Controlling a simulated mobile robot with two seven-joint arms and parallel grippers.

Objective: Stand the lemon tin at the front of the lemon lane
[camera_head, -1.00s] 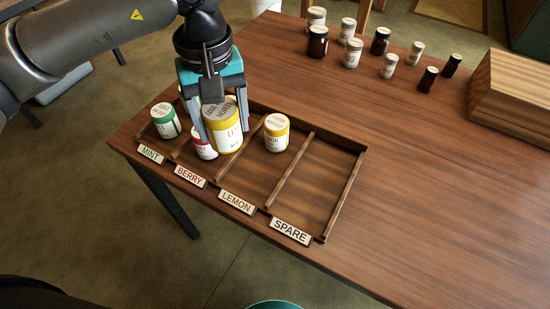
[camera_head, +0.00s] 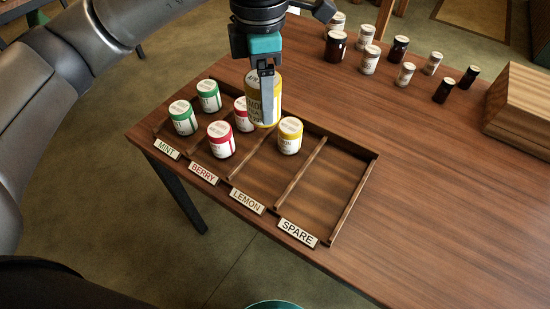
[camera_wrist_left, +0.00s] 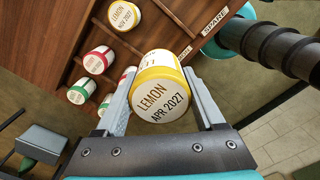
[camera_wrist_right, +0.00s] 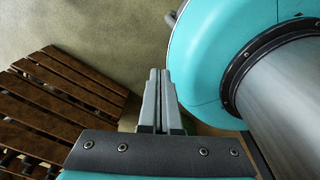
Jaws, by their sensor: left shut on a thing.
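My left gripper (camera_head: 267,112) is shut on a yellow lemon tin (camera_head: 252,104), with one finger across its near side in the head view. In the left wrist view the held tin (camera_wrist_left: 160,98) shows a lid reading LEMON APR 2027, between both fingers. It appears raised over the back of the rack, near the berry and lemon lanes. Another lemon tin (camera_head: 289,137) stands in the lemon lane (camera_head: 255,176), back from the LEMON label (camera_head: 247,202). The lane's front is bare. My right gripper (camera_wrist_right: 160,100) is shut and empty in its wrist view.
Green tins (camera_head: 183,118) stand in the mint lane, red tins (camera_head: 221,140) in the berry lane. The spare lane (camera_head: 325,185) is empty. Several jars (camera_head: 370,60) and a wooden box (camera_head: 520,110) stand farther back. The table right of the rack is clear.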

